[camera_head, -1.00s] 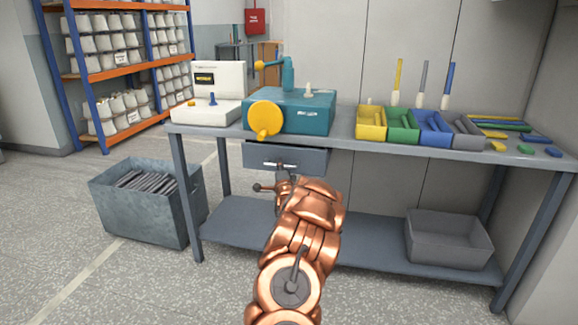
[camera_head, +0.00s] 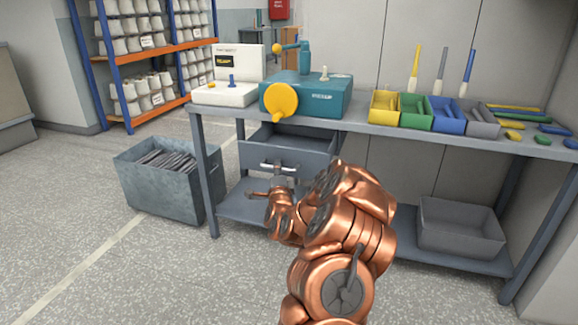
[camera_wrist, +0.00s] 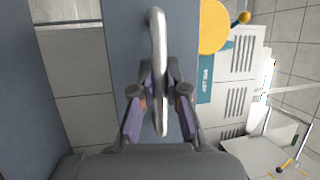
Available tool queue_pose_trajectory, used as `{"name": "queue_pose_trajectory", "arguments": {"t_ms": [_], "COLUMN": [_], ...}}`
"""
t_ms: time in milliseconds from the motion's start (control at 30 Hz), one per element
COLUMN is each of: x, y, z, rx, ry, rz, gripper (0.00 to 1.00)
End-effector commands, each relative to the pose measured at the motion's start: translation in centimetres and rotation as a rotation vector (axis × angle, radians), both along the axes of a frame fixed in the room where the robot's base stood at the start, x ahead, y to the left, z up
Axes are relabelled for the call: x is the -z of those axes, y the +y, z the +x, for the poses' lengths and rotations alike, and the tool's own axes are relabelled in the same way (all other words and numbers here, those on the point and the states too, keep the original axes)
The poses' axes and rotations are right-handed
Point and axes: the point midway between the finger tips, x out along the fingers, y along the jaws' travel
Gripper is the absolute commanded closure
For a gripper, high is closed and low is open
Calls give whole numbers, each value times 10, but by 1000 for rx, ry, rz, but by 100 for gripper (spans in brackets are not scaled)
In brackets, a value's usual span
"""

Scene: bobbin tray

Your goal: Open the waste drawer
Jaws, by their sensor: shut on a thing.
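The waste drawer (camera_head: 262,157) is a grey-blue drawer under the bench top, below the teal machine. It is pulled out and its inside shows in the head view. Its metal bar handle (camera_wrist: 158,35) runs up and down the middle of the wrist view. My gripper (camera_wrist: 160,95) is shut on the handle, with one finger on each side of it. In the head view my gripper (camera_head: 282,172) is at the drawer's front, partly hidden by my copper arm. The drawer's front (camera_wrist: 128,60) also shows in the wrist view.
The teal machine (camera_head: 325,95) with a yellow wheel (camera_head: 281,100) stands on the bench (camera_head: 390,128). A metal bin (camera_head: 140,190) of grey pieces stands on the floor left of the bench. A grey tray (camera_head: 460,240) sits on the lower shelf. Floor is open at the front left.

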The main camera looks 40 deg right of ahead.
Motion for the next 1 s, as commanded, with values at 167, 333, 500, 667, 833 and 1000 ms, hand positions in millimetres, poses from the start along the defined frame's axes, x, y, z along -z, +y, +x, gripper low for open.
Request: {"name": "queue_pose_trajectory", "arguments": {"t_ms": [167, 333, 500, 667, 833, 1000], "x": [0, 0, 0, 0, 0, 0], "y": [12, 14, 14, 14, 14, 13], "z": [1, 1, 1, 1, 1, 1], "rx": [-2, -2, -2, -3, -2, -1], "ry": [1, 0, 0, 1, 0, 0], "rz": [1, 1, 0, 0, 0, 0], "gripper": [100, 100, 100, 81, 63, 61]}}
